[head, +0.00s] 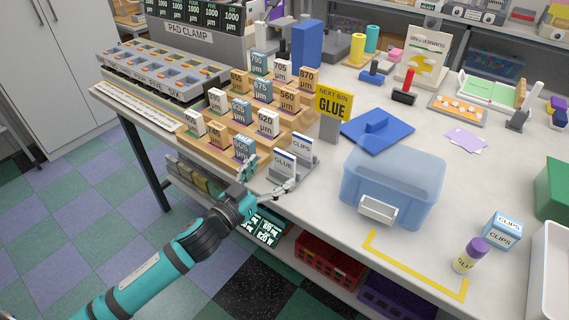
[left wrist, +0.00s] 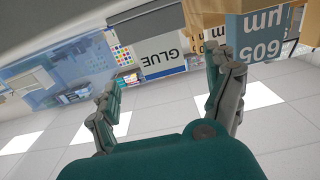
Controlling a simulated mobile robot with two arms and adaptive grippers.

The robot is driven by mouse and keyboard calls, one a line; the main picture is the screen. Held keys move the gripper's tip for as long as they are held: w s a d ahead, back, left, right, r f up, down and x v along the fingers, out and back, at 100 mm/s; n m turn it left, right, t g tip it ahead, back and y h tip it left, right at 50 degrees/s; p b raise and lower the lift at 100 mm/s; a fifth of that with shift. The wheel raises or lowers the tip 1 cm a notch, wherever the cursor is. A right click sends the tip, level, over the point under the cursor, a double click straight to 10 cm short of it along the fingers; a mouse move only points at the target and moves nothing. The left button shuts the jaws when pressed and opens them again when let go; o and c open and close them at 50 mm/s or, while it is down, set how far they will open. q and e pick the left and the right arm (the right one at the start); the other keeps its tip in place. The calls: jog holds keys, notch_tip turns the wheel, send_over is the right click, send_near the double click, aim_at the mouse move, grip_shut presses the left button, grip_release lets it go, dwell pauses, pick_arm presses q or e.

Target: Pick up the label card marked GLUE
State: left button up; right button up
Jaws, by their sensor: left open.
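The white GLUE label card (head: 284,162) with a dark blue top stands in a grey holder at the bench's front edge. The CLIPS card (head: 302,145) stands just behind it to the right. My left gripper (head: 269,176) is open and empty in front of the GLUE card, one finger on either side of it in the picture. In the left wrist view the GLUE card (left wrist: 161,57) appears upside down, ahead and between the open fingertips (left wrist: 169,68). I cannot tell whether a finger touches it. My right gripper is not in view.
A tiered wooden rack (head: 220,150) of micron-marked blocks stands close left of the gripper; the 605 block (left wrist: 258,38) is near one finger. A yellow NEXT BIN GLUE sign (head: 333,103), blue bin (head: 395,180) and glue stick (head: 470,255) stand to the right.

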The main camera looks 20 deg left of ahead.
aim_at(283, 160)
pick_arm(q)
jog(key=x, duration=0.4)
jog(key=shift+a+r+p, duration=0.1)
jog(key=shift+r+p, duration=0.1)
jog(key=shift+p, duration=0.2)
jog(key=shift+w+f, duration=0.1)
jog(key=shift+w, duration=0.2)
jog(key=shift+s, duration=0.1)
jog(key=shift+c, duration=0.3)
jog(key=c, duration=1)
